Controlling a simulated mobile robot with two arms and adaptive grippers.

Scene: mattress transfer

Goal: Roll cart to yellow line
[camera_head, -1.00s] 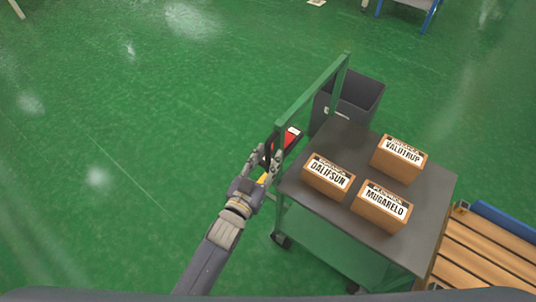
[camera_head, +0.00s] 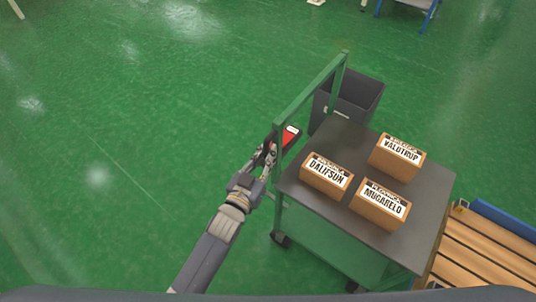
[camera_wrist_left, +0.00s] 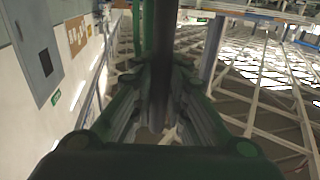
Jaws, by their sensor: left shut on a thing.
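The cart (camera_head: 340,140) has a dark top and a green frame, with a green handle rail (camera_head: 308,95) along its left side. Three labelled brown boxes stand on it: VALUTRUP (camera_head: 398,155), DALIFSUN (camera_head: 327,175) and MUGARELD (camera_head: 380,204). My left gripper (camera_head: 268,154) is shut on the cart's handle frame at its near-left post. In the left wrist view a dark upright bar (camera_wrist_left: 160,65) stands between the fingers. Part of the grip is hidden in the head view. My right gripper is not in view. No yellow line shows in the views.
A red and black device (camera_head: 288,137) sits by the handle post near my left gripper. A dark bin (camera_head: 357,97) stands behind the cart. A wooden slatted pallet (camera_head: 485,252) lies at the lower right. The green floor to the left is clear.

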